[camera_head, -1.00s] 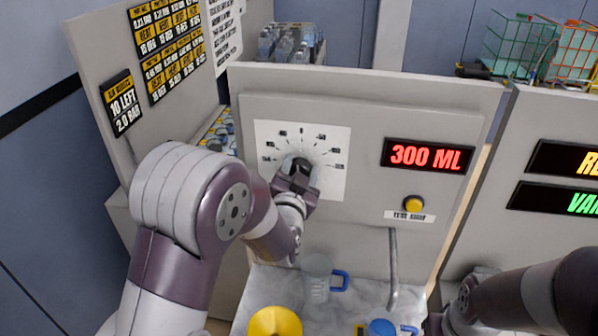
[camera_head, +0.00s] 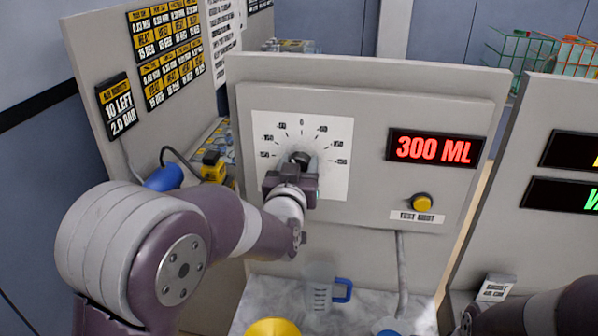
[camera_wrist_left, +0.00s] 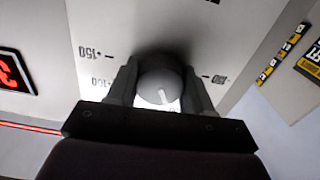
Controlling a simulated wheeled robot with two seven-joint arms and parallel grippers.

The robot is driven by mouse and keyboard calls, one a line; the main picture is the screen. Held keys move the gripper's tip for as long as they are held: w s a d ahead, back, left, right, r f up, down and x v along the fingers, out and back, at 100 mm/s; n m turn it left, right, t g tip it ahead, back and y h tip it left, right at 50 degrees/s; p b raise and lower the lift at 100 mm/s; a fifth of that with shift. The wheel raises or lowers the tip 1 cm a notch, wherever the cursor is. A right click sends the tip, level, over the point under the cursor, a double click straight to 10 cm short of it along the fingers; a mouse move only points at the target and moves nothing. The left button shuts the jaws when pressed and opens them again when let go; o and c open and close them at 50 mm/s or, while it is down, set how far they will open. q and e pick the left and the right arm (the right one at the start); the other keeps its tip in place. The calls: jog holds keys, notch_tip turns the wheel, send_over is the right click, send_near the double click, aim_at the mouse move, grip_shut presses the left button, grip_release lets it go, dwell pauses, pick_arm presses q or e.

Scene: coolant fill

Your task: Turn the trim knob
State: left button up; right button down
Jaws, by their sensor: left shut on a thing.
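The trim knob (camera_head: 300,157) is a dark round knob on a white dial plate (camera_head: 334,180) with printed numbers, 0 at the top. The plate is on the grey machine panel. My left gripper (camera_head: 297,170) is at the knob, its fingers closed on either side of it. In the left wrist view the knob (camera_wrist_left: 160,78) sits between the two fingers (camera_wrist_left: 158,92), with a short white mark on its face. The gripper hides part of the dial. My right arm shows at the lower right; its fingers are not clear.
A red display (camera_head: 434,149) reads 300 ML, above a yellow test shot button (camera_head: 421,202). Below stand a clear jug (camera_head: 318,288) with a blue handle and a yellow funnel-like thing (camera_head: 272,328). A blue thing (camera_head: 164,177) and a yellow one (camera_head: 213,166) are behind my left arm.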

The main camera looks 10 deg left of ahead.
dwell(0.3)
pick_arm(q)
jog(key=o, duration=1)
jog(key=shift+o, duration=0.2)
jog(key=shift+s+r, duration=0.1)
jog(key=shift+s, duration=0.05)
jog(key=s+b, duration=0.3)
jog(key=s, duration=0.9)
jog(key=shift+s+b, duration=0.3)
jog(key=shift+s, duration=0.05)
